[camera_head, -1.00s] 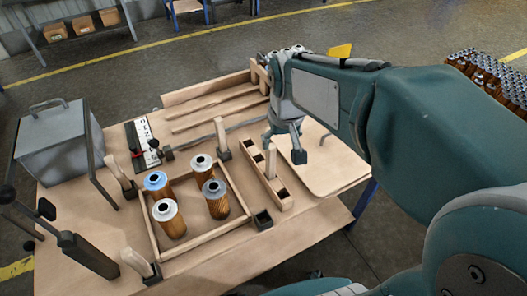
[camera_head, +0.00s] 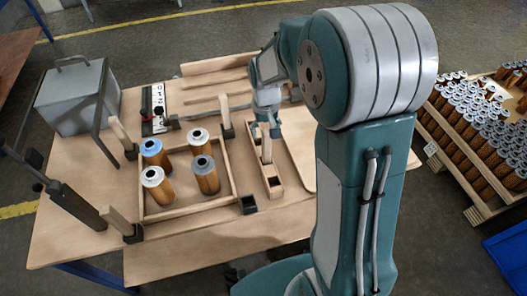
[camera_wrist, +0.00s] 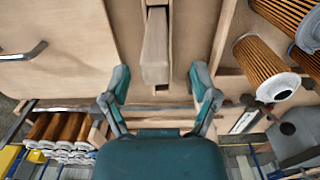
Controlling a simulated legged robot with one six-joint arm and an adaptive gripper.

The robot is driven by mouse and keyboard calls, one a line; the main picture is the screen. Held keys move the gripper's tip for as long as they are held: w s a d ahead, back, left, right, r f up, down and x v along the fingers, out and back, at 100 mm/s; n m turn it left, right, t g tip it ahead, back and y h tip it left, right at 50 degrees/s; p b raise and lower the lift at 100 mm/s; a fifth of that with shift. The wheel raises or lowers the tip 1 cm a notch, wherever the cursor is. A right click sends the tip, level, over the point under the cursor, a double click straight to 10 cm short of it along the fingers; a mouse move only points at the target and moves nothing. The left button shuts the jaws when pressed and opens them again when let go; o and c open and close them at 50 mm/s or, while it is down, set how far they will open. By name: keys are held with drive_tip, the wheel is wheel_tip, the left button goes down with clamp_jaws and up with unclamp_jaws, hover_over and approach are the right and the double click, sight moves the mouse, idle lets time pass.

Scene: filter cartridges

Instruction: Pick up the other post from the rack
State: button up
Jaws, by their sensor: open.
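The post (camera_head: 266,148) is a pale wooden bar standing upright in the wooden rack (camera_head: 275,186), a long block with square holes. An open hole shows at the rack's near end. My gripper (camera_head: 265,128) is at the post's upper part, fingers pointing down. In the wrist view, my gripper (camera_wrist: 160,82) is open, one finger on each side of the post (camera_wrist: 155,48), with gaps on both sides. The rack (camera_wrist: 174,12) lies beneath it. Three other posts stand in dark sockets around the tray: left (camera_head: 119,134), near left (camera_head: 120,220) and far right (camera_head: 225,112).
An empty dark socket (camera_head: 248,204) sits at the tray's near right corner. The wooden tray (camera_head: 190,212) holds several filter cartridges. A grey lidded box (camera_head: 73,98) stands at the back left. A pallet of cartridges (camera_head: 470,190) is off the table at right.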

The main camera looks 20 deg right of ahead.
sight(267, 142)
drive_tip(key=shift+d+f, duration=0.3)
drive_tip(key=shift+d, duration=0.05)
wheel_tip(267, 142, down, 4)
drive_tip(key=shift+f, duration=0.25)
drive_tip(key=shift+a+f, duration=0.15)
drive_tip(key=shift+a, duration=0.25)
drive_tip(key=shift+d, duration=0.35)
clamp_jaws()
